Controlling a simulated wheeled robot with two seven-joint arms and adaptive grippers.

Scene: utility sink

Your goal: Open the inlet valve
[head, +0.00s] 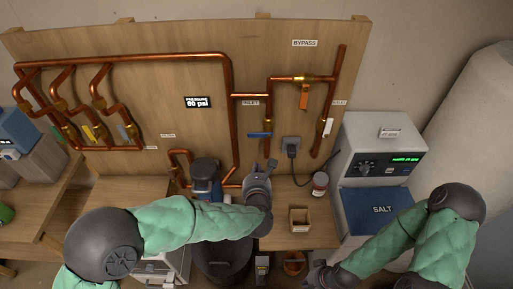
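The inlet valve's blue handle (260,135) lies crosswise over a vertical copper pipe, below the INLET label (250,103) on the wooden panel. My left gripper (268,166) is just below the blue handle in the picture, with its fingers pointing up toward the panel. A gap shows between it and the handle, and nothing is seen held in it. Its finger opening is too small to tell. My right gripper (318,274) is low at the front, left of the softener cabinet, partly hidden by its own arm; its opening is unclear.
An orange bypass handle (304,97) hangs down at the upper right, and a white outlet handle (328,127) is right of the inlet. A plugged outlet (291,148), a jar (320,184) and a wooden box (300,219) are nearby. The SALT cabinet (386,143) stands at right.

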